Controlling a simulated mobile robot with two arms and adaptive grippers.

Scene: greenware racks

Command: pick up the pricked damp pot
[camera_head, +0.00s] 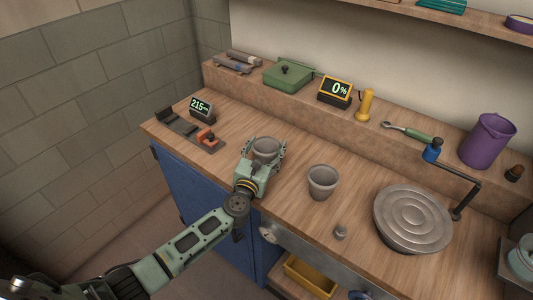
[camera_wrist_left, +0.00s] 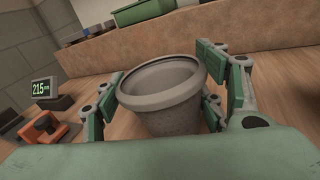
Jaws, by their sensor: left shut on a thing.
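A grey pot (camera_head: 266,147) stands between the fingers of my left gripper (camera_head: 264,153) on the wooden bench. In the left wrist view the same grey pot (camera_wrist_left: 165,98) shows a wide rim and small dots on its lower wall. The green fingers of my left gripper (camera_wrist_left: 165,105) are shut on it from both sides. The pot is upright. I cannot tell whether its base touches the bench. A second grey pot (camera_head: 322,182) stands upright on the bench to the right, apart from the gripper. My right gripper is not in view.
A round grey wheel (camera_head: 412,219) and a small grey lump (camera_head: 340,231) are at the right. A raised ledge behind holds a green box (camera_head: 288,76), a 0% display (camera_head: 335,91) and a purple jug (camera_head: 487,140).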

